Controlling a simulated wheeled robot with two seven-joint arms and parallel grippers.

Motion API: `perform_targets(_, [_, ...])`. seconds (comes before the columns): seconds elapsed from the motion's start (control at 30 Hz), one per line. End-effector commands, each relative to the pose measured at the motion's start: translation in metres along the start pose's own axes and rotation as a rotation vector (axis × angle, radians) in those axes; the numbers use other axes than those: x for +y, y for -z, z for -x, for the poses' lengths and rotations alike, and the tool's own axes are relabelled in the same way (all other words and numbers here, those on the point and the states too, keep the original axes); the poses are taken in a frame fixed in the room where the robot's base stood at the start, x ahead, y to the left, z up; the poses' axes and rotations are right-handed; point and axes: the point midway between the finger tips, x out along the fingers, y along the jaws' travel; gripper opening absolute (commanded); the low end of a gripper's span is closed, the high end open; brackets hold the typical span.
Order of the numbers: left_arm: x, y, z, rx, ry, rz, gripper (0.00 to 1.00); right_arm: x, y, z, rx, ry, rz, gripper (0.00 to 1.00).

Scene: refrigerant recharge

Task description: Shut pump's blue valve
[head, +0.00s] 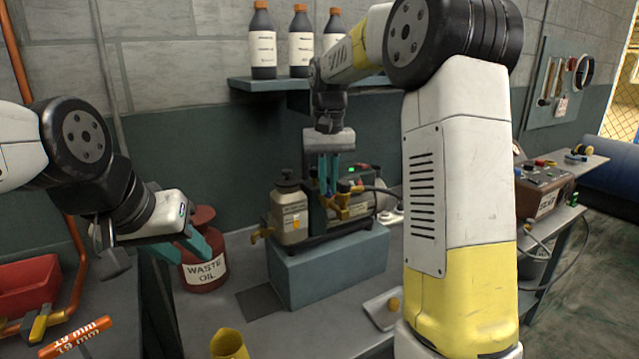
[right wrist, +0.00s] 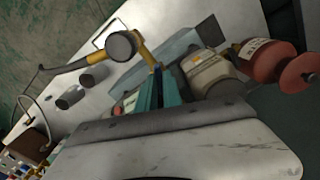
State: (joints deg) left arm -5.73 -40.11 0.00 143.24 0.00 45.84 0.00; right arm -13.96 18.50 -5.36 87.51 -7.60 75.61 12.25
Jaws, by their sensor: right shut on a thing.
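The pump (head: 340,208) stands on a blue-grey block, with a beige canister on its left and brass fittings (head: 352,207) on its front right. My right gripper (head: 329,190) points down onto the top of the pump. Its teal fingers are close together, shut on the blue valve, which they mostly hide. In the right wrist view a bit of blue valve (right wrist: 158,72) shows at the fingertips (right wrist: 158,88), beside the yellow brass pipe. My left gripper (head: 190,250) is at the left, its teal fingers apart and empty, close to the red waste oil can.
The red waste oil can (head: 205,268) stands left of the block (head: 330,262). Bottles (head: 300,42) stand on a wall shelf above. A yellow cup (head: 229,345) and a small tray (head: 383,312) are on the bench front. My right arm hides the bench's right part.

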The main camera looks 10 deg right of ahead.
Motion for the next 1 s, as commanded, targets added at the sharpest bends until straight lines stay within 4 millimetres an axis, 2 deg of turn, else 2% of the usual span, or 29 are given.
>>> perform_targets(0.27, [0.0,0.0,0.0,0.0,0.0,0.0,0.36,0.0006,0.0005,0.0007,0.002,0.0,-0.018,0.0])
perform_targets(0.5, [0.0,0.0,0.0,0.0,0.0,0.0,0.36,0.0004,0.0005,0.0007,0.003,-0.001,-0.239,0.0])
perform_targets(0.83, [0.0,0.0,0.0,0.0,0.0,0.0,0.36,0.0005,0.0005,0.0006,0.002,0.0,-0.28,0.0])
perform_targets(1.0, [0.0,0.0,0.0,0.0,0.0,0.0,0.36,0.0005,0.0005,0.0006,0.002,0.0,-0.445,0.0])
